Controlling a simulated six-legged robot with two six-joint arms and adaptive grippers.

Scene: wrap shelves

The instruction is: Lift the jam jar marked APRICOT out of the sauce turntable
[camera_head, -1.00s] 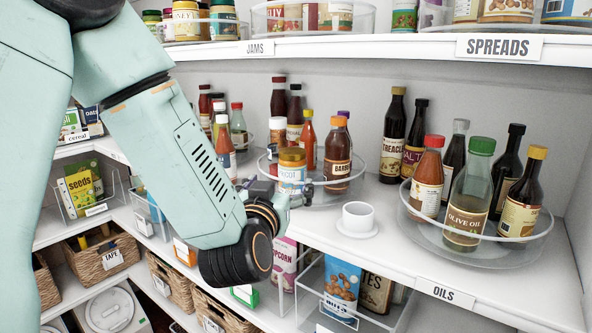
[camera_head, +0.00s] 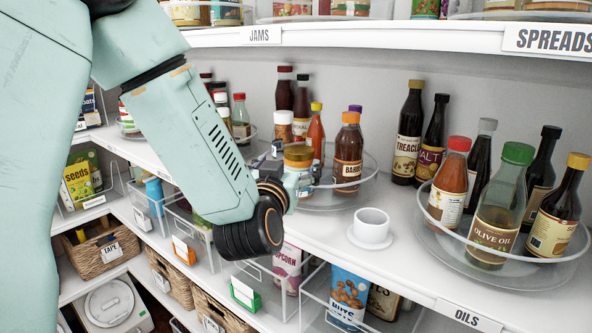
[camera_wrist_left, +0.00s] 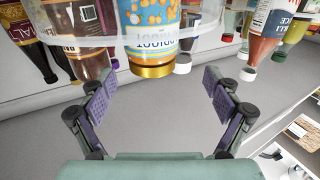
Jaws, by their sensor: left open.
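The jam jar (camera_head: 299,154), with a gold lid and orange contents, stands at the near left part of the clear sauce turntable (camera_head: 372,166) among bottles. In the left wrist view the jar (camera_wrist_left: 152,48) shows upside down, its gold lid toward my gripper; its label is only partly readable. My left gripper (camera_head: 283,172) is beside the jar in the head view and hides its lower part. In the left wrist view the gripper (camera_wrist_left: 161,103) is open and empty, its pads on either side of the lid's line but short of it. My right gripper is not in view.
A barbecue bottle (camera_head: 348,152) stands just right of the jar, with other sauce bottles behind. A white cup on a saucer (camera_head: 370,226) is at the front right. The oils turntable (camera_head: 470,262) is further right. The jams shelf (camera_head: 380,36) runs above.

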